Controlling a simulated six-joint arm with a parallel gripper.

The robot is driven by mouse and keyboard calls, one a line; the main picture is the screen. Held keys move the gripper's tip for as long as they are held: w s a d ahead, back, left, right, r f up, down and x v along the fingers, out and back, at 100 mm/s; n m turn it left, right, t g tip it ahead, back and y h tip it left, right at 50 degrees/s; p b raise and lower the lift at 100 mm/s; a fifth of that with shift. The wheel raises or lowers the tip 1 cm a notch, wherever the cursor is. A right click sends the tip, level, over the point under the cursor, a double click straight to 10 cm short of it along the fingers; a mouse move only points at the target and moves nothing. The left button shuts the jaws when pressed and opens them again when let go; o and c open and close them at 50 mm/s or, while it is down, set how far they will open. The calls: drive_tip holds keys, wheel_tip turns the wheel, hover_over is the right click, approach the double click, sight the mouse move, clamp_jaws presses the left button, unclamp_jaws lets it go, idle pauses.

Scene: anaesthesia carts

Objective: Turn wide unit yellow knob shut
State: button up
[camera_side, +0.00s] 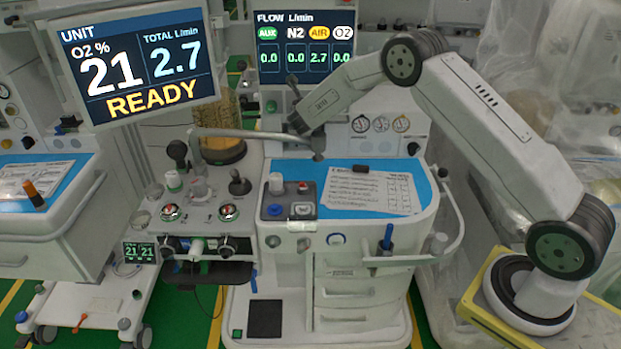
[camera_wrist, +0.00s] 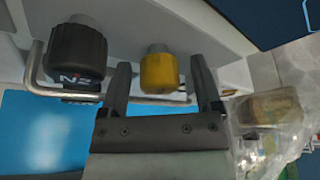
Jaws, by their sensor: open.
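The yellow knob (camera_wrist: 158,72) sticks out of a pale panel in the wrist view. My gripper (camera_wrist: 161,66) is open, with one finger on each side of the knob. A gap shows between the knob and each finger, so it is not gripped. In the side view my gripper (camera_side: 293,88) is in front of the unit below the flow screen (camera_side: 306,46), and I cannot make out the yellow knob there. The flow screen shows AIR 2.7 on a yellow label, with the other flows at 0.0.
A black knob (camera_wrist: 78,50) marked N2 sits left of the yellow one. A bent metal rail (camera_wrist: 36,76) runs around the knobs, close to my fingers. A large screen (camera_side: 133,66) reads READY. A blue worktop (camera_side: 342,206) with papers lies below my arm.

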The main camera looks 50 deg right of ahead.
drive_tip(key=shift+c, duration=0.2)
clamp_jaws()
drive_tip(key=shift+m, duration=0.4)
drive_tip(key=m+t+y, duration=0.1)
drive_tip(key=m+y, duration=0.1)
drive_tip(key=shift+m, duration=0.4)
drive_tip(key=m+t+y, duration=0.1)
drive_tip(key=m, duration=0.2)
drive_tip(key=shift+t+y, duration=0.4)
drive_tip(key=m+t+y, duration=0.1)
drive_tip(key=m, duration=0.2)
drive_tip(key=shift+w+t, duration=0.1)
drive_tip(key=shift+t, duration=0.3)
drive_tip(key=shift+m+t+y, duration=0.7)
drive_tip(key=shift+m+t, duration=0.3)
drive_tip(key=shift+m, duration=1)
drive_tip(key=shift+r, duration=0.1)
